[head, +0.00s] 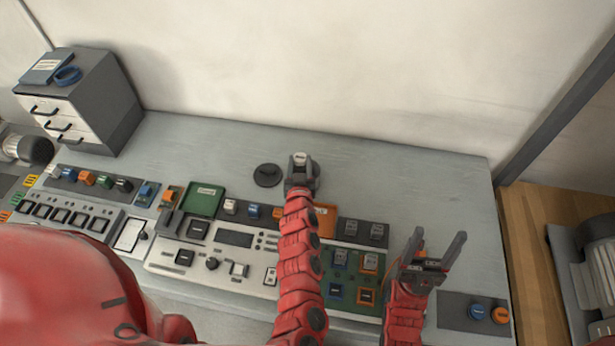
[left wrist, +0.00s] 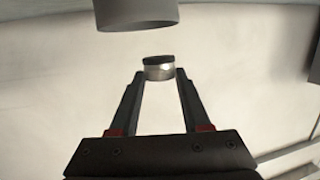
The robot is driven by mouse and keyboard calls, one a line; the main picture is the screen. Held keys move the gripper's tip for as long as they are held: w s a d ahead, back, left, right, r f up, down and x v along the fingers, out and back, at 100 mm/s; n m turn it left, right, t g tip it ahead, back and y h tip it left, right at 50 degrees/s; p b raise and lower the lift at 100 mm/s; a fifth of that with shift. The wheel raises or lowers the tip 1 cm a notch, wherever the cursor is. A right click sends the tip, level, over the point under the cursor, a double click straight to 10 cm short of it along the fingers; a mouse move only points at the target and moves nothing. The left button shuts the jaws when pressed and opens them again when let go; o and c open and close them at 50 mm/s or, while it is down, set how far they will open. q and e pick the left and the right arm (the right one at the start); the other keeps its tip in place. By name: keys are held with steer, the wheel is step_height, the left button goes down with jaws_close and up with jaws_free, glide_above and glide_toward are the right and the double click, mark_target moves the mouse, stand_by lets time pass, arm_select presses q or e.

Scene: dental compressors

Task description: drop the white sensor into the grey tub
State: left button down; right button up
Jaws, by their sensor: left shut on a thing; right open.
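My left gripper (head: 300,172) is shut on the white sensor (head: 300,158), above the back part of the bench. In the left wrist view the sensor (left wrist: 158,68) is a short round piece, dark at one end and pale at the other, between the fingertips (left wrist: 158,78). A smooth grey rounded thing (left wrist: 136,16) is cut off by that view's top edge; I cannot tell whether it is the grey tub. A dark round thing (head: 267,175) lies just left of the left gripper in the head view. My right gripper (head: 437,252) is open and empty at the front right.
A grey drawer cabinet (head: 82,100) stands at the back left. A control panel (head: 225,243), a green tray (head: 206,200) and a green board (head: 350,275) fill the front. The bench (head: 415,180) is clear at the back right, before the wall.

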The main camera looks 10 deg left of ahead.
arm_select(q)
step_height(320, 180, down, 4)
steer(key=shift+w+r+b, duration=0.1)
steer(key=shift+b, duration=0.95)
steer(key=shift+c, duration=1.4)
jaws_free()
steer(key=shift+r, duration=0.1)
